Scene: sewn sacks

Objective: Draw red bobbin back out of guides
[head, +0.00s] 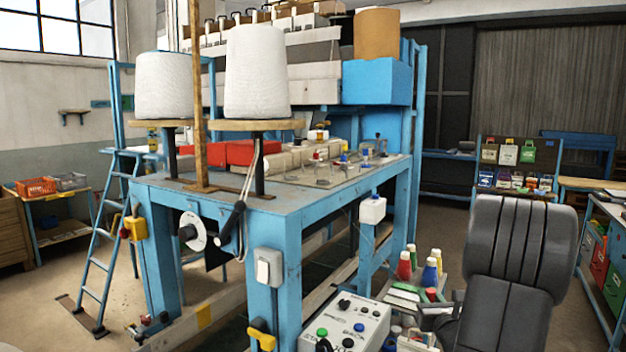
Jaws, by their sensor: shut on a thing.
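A small red piece (317,156) stands on the blue work table (235,200), near the middle of its top. It may be the red bobbin, but it is too small to tell. Small metal and blue-topped fittings (345,160) stand to its right along the table; I cannot tell which are the guides.
Two large white thread cones (257,72) stand on round wooden discs over the table's left part, beside a wooden post (199,95). A dark chair (515,265) and a control box (345,325) take up the front right. A blue ladder (105,235) leans at left.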

